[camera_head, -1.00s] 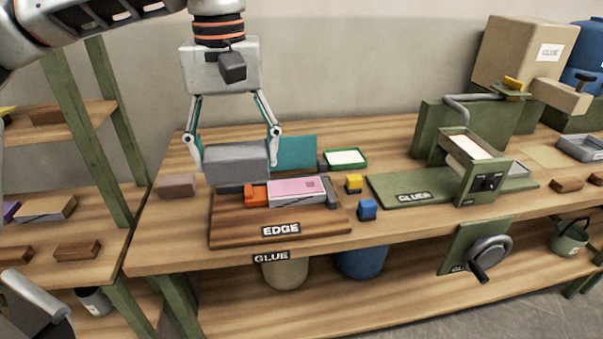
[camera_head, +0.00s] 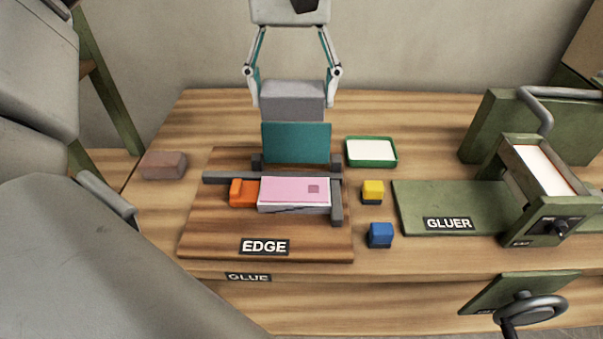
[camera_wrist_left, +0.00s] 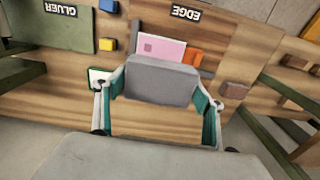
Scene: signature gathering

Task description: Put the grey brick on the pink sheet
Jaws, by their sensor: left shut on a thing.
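My left gripper (camera_head: 292,104) is shut on the grey brick (camera_head: 293,99), a finger at each end. It holds the brick level behind the teal upright panel (camera_head: 296,143). The pink sheet (camera_head: 285,190) lies on a pale stack on the wooden EDGE board (camera_head: 215,235), nearer the front than the brick. In the left wrist view, the grey brick (camera_wrist_left: 160,80) is between the fingers and partly overlaps the pink sheet (camera_wrist_left: 170,47). The brick's underside is hidden. My right gripper is not in view.
An orange block (camera_head: 242,193) sits at the sheet's left end. Yellow (camera_head: 373,191) and blue (camera_head: 380,235) blocks are right of the board. A green tray (camera_head: 371,152), brown brick (camera_head: 164,165) and green gluer (camera_head: 450,205) stand nearby. Bare bench lies left of the board.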

